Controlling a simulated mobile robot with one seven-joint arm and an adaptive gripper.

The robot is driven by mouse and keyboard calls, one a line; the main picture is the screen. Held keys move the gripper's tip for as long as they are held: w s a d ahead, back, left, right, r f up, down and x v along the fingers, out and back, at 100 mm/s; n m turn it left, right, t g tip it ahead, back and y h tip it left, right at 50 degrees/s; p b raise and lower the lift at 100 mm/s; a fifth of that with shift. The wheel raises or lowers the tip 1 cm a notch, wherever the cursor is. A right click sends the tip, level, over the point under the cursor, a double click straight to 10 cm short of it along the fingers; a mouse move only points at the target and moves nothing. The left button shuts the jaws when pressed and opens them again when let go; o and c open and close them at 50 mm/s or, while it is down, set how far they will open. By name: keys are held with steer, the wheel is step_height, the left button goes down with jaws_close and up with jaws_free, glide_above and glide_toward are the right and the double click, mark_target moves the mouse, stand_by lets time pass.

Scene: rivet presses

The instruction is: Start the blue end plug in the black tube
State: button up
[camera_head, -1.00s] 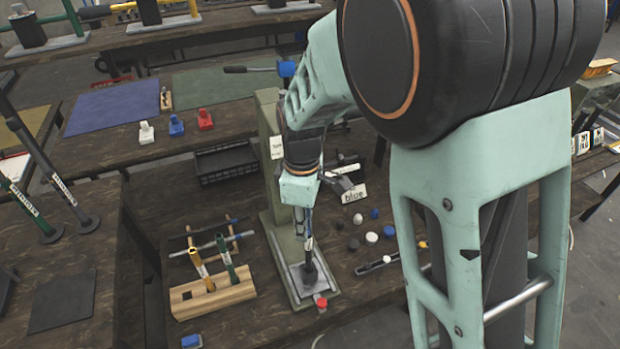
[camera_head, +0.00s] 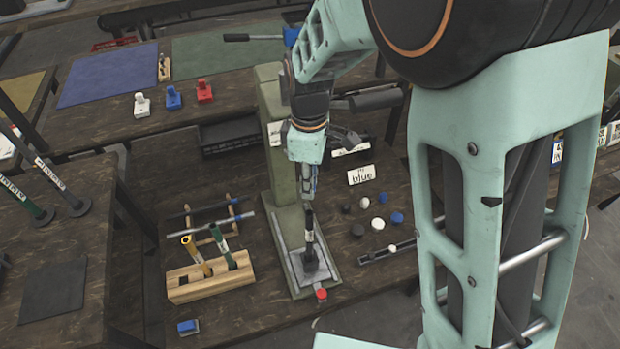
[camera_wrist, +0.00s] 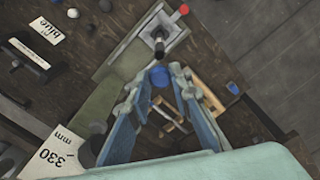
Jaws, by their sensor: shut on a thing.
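My gripper (camera_wrist: 163,80) is shut on a blue end plug (camera_wrist: 159,76), which shows between the fingertips in the wrist view. In the head view my gripper (camera_head: 307,190) is just above the tube's top, and the plug is not clear there. In the wrist view the tube (camera_wrist: 160,46) lies just beyond the plug. I cannot tell whether plug and tube touch.
Loose black, white and blue plugs (camera_head: 380,224) lie right of the press by a "blue" card (camera_head: 361,174). A wooden block (camera_head: 211,276) holding yellow and green tubes stands left. A red button (camera_head: 321,295) is at the press base's front. A black crate (camera_head: 229,136) stands behind.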

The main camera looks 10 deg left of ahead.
steer(key=shift+f+b, duration=2.3)
steer(key=shift+f, duration=0.6)
steer(key=shift+f+b, duration=0.9)
steer(key=shift+f, duration=0.3)
steer(key=o, duration=0.8)
steer(key=shift+r, duration=0.1)
step_height(320, 180, up, 8)
steer(key=shift+f, duration=0.25)
steer(key=shift+w, duration=0.1)
